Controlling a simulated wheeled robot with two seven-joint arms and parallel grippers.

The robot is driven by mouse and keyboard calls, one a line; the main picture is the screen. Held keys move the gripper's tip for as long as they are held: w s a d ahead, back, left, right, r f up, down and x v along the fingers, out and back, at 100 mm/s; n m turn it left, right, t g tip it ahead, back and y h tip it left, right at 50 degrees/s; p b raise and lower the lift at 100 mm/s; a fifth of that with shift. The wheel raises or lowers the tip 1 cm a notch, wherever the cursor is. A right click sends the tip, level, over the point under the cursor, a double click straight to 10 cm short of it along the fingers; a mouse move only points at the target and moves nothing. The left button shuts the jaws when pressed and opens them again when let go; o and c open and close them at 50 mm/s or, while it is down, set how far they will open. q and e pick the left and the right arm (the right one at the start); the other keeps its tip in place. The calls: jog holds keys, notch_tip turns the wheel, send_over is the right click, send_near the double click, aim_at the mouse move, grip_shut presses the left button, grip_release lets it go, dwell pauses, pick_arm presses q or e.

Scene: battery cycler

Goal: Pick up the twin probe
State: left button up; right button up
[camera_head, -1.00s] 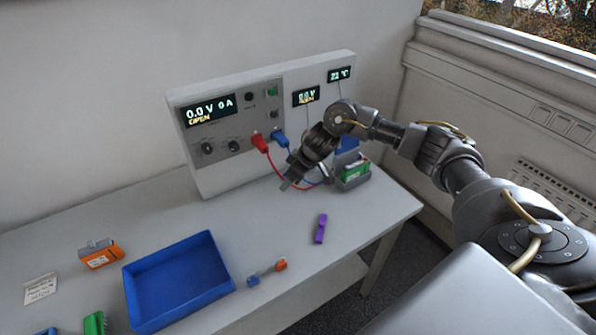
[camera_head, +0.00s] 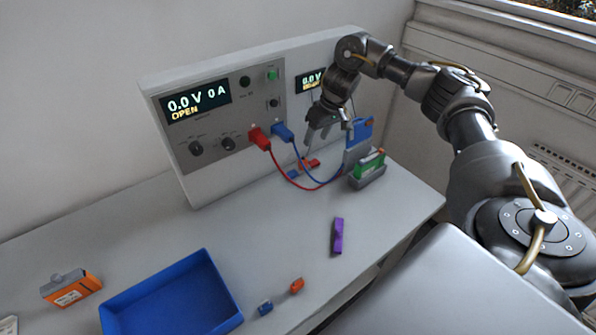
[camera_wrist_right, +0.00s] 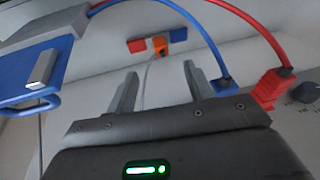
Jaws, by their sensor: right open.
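A small orange piece with a thin pale cable, which looks like the twin probe, shows in the right wrist view (camera_wrist_right: 160,44). It sits at the back by the panel's foot, between a red and a blue block. In the head view this cluster (camera_head: 304,167) is small, and its parts are hard to separate. My right gripper (camera_head: 329,136) is open above and close to the cluster; nothing is between its fingers. In the right wrist view its fingertips (camera_wrist_right: 160,76) point toward the orange piece, which lies beyond them. My left gripper is not in view.
The cycler panel (camera_head: 225,145) stands behind, with red (camera_head: 260,138) and blue (camera_head: 283,132) plugs and looping leads. A grey holder (camera_head: 370,181) with a green cell and a blue part is close right. A purple piece (camera_head: 338,236) and blue tray (camera_head: 130,325) are in front.

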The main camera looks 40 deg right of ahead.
jog(key=w+f, duration=0.1)
jog(key=f, duration=0.1)
jog(key=b, duration=0.2)
send_over(304, 159)
jog(key=s, duration=0.2)
jog(key=f, duration=0.3)
jog(key=d+f, duration=0.1)
jog(key=shift+w+f, duration=0.25)
jog(key=shift+w+a+f, duration=0.1)
jog(key=shift+w+f, duration=0.1)
jog(key=shift+f, duration=0.15)
jog(key=shift+a+f+p, duration=0.1)
jog(key=shift+f+p, duration=0.2)
jog(key=shift+p, duration=0.3)
jog(key=p+x, duration=0.1)
jog(key=x, duration=0.3)
jog(key=shift+w+f, duration=0.2)
jog(key=shift+w, duration=0.05)
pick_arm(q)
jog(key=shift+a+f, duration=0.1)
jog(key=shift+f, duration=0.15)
pick_arm(e)
jog(key=shift+s, duration=0.1)
grip_shut()
